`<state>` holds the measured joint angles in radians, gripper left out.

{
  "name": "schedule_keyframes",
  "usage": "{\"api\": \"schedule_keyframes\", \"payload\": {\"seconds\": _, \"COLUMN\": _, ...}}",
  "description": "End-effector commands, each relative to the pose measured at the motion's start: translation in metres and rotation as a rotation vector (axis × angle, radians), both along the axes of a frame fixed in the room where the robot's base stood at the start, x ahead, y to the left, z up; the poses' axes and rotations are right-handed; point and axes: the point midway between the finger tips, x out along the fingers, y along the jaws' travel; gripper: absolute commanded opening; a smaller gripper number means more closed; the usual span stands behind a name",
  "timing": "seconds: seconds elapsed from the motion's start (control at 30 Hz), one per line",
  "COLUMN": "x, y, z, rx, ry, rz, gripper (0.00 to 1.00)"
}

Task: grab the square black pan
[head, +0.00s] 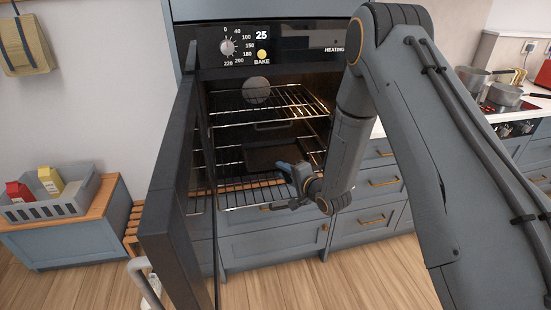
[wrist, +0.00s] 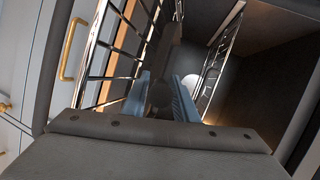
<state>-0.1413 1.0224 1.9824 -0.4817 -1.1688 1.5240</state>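The square black pan (head: 262,157) lies flat on the lower rack inside the open oven. My gripper (head: 284,167) reaches in at the pan's right front side, partly hiding it. In the wrist view my gripper's two blue fingers (wrist: 163,88) stand apart, with a dark rounded piece between them that looks like the pan's handle (wrist: 160,97). Beyond it the dark pan (wrist: 165,57) shows nearly edge-on. I cannot see clearly whether the fingers touch the handle.
The oven door (head: 168,190) stands open at the left. An upper wire rack (head: 265,108) lies above the pan, and the lower rack (head: 240,198) lies beneath it. A grey crate (head: 55,207) with cartons stands far left. Pots (head: 507,95) sit on the hob at right.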

Motion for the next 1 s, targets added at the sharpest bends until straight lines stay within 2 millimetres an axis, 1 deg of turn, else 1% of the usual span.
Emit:
{"api": "schedule_keyframes", "payload": {"seconds": 0.1, "x": 0.000, "y": 0.000, "z": 0.000, "rx": -0.001, "ry": 0.001, "rz": 0.000, "gripper": 0.26}}
{"api": "schedule_keyframes", "payload": {"seconds": 0.17, "x": 0.000, "y": 0.000, "z": 0.000, "rx": -0.001, "ry": 0.001, "rz": 0.000, "gripper": 0.16}}
{"api": "schedule_keyframes", "payload": {"seconds": 0.2, "x": 0.000, "y": 0.000, "z": 0.000, "rx": -0.001, "ry": 0.001, "rz": 0.000, "gripper": 0.09}}
{"api": "schedule_keyframes", "payload": {"seconds": 0.27, "x": 0.000, "y": 0.000, "z": 0.000, "rx": -0.001, "ry": 0.001, "rz": 0.000, "gripper": 0.00}}
{"api": "schedule_keyframes", "payload": {"seconds": 0.77, "x": 0.000, "y": 0.000, "z": 0.004, "rx": 0.000, "ry": -0.002, "rz": 0.000, "gripper": 0.00}}
{"api": "schedule_keyframes", "payload": {"seconds": 0.87, "x": 0.000, "y": 0.000, "z": 0.008, "rx": 0.000, "ry": -0.002, "rz": 0.000, "gripper": 0.00}}
{"api": "schedule_keyframes", "payload": {"seconds": 1.0, "x": 0.001, "y": 0.000, "z": 0.019, "rx": 0.000, "ry": -0.004, "rz": 0.000, "gripper": 0.00}}
